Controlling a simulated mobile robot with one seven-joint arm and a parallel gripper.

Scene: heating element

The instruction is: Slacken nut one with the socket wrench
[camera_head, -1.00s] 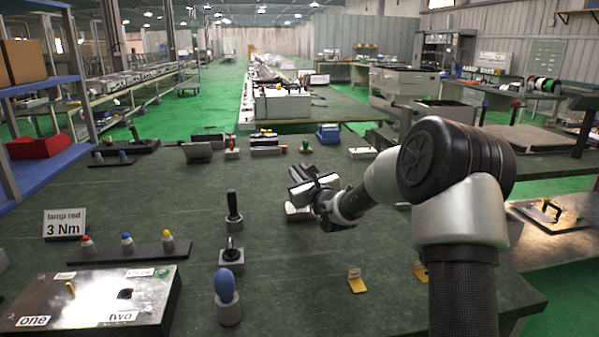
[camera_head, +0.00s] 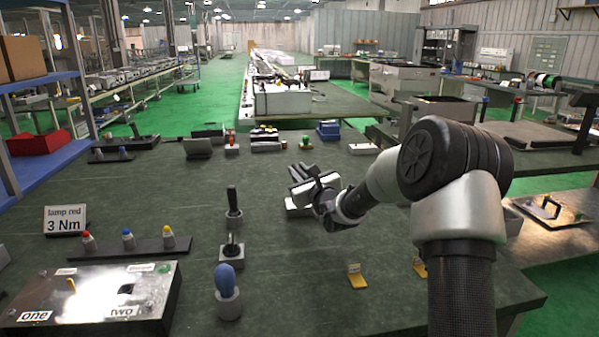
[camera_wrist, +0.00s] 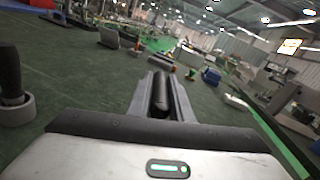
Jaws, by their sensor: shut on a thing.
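The metal box (camera_head: 95,305) with labels "one" and "two" stands at the lower left in the head view. A small yellow peg (camera_head: 71,286) rises near label "one", and a dark recess (camera_head: 126,289) is near label "two". I cannot make out nut one. My gripper (camera_head: 298,172) is over the middle of the bench, far right of the box and beyond it. In the wrist view it is shut on a black cylindrical handle (camera_wrist: 161,94). This may be the socket wrench; its working end is hidden.
Black-handled tools (camera_head: 233,203) and a blue-handled one (camera_head: 225,284) stand in grey holders between box and gripper.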

